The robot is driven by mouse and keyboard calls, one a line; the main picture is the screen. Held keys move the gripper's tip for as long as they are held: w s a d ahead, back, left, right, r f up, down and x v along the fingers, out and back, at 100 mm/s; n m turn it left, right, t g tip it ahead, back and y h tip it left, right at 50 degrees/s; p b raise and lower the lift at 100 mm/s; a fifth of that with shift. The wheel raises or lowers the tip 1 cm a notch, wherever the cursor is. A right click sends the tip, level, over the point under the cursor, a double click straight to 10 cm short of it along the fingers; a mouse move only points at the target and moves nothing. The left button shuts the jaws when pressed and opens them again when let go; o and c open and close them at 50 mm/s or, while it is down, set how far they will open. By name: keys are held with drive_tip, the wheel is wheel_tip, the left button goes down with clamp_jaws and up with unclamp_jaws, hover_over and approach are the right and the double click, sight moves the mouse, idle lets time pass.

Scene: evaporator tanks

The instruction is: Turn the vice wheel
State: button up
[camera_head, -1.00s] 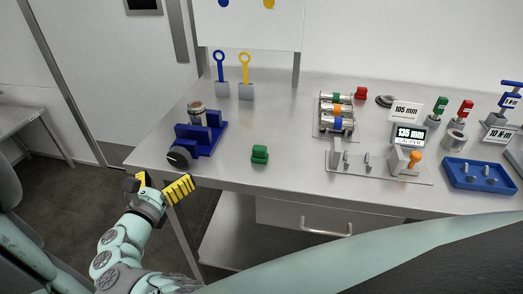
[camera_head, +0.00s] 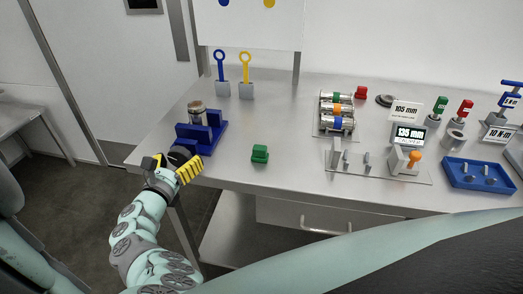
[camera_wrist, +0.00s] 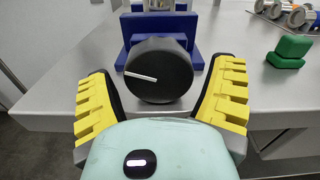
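The blue vice (camera_head: 202,135) stands at the left front corner of the table, with a metal cylinder (camera_head: 197,112) between its jaws. Its black round wheel (camera_wrist: 158,72) faces the table's front edge and has a white line mark, nearly level and slightly tilted. My gripper is open. In the wrist view its yellow ribbed fingers (camera_wrist: 160,98) stand on the left and right of the wheel, with a visible gap on each side. I cannot tell how deep the wheel sits between them.
A green block (camera_head: 260,153) sits on the table right of the vice. Blue and yellow ring-handled tools (camera_head: 233,80) stand behind it. A gauge fixture (camera_head: 380,168) and a blue tray (camera_head: 479,175) are farther right. The table's front edge (camera_wrist: 50,118) runs beneath my gripper.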

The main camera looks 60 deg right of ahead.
drive_tip(key=c, duration=0.9)
drive_tip(key=shift+w+m+b, duration=0.15)
drive_tip(key=shift+m+b, duration=0.5)
drive_tip(key=shift+m, duration=0.25)
drive_tip(key=shift+r+m, duration=0.1)
drive_tip(key=shift+m, duration=0.6)
drive_tip(key=o, duration=1.2)
drive_tip(key=shift+a, duration=0.15)
drive_tip(key=shift+v, duration=6)
